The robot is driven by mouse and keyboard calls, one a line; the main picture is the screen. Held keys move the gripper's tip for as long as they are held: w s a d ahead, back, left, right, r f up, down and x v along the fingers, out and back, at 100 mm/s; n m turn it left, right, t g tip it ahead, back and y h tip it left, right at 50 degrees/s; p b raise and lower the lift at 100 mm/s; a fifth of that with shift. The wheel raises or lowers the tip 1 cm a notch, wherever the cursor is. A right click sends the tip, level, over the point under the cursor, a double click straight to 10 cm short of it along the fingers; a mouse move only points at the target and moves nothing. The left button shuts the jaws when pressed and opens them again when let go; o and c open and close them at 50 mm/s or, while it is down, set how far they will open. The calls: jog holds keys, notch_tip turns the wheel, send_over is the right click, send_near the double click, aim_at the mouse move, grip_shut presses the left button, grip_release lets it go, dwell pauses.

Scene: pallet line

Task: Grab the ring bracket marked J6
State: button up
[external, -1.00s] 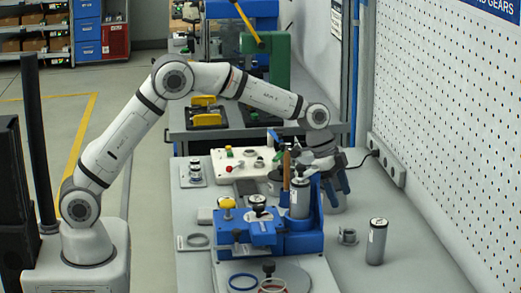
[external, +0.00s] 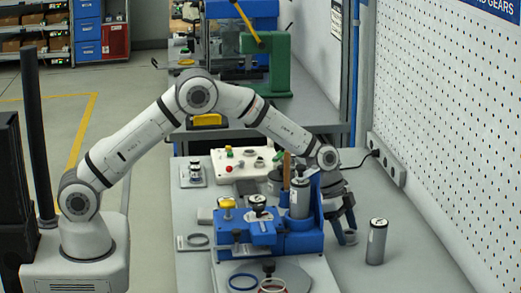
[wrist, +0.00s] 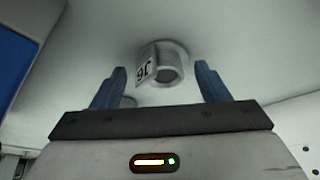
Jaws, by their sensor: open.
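The ring bracket (wrist: 172,62) is a small grey ring with a flat white plate marked J6, which shows upside down in the wrist view. It stands on the grey tabletop; in the external view the bracket (external: 350,238) is partly hidden by my gripper (external: 342,222). My gripper is open with its blue fingers pointing down at the bracket. In the wrist view the bracket appears ahead of and between the fingertips of my gripper (wrist: 160,70), with gaps on both sides. Nothing is held.
A grey cylinder (external: 376,243) stands upright to the right of the bracket. The blue fixture (external: 305,243), holding another cylinder (external: 300,200), is close on the left. A power strip (external: 390,168) runs along the wall. The tabletop in front of the bracket is clear.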

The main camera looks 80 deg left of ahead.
jog(key=shift+c, duration=0.6)
jog(key=c, duration=1)
jog(key=shift+r, duration=0.1)
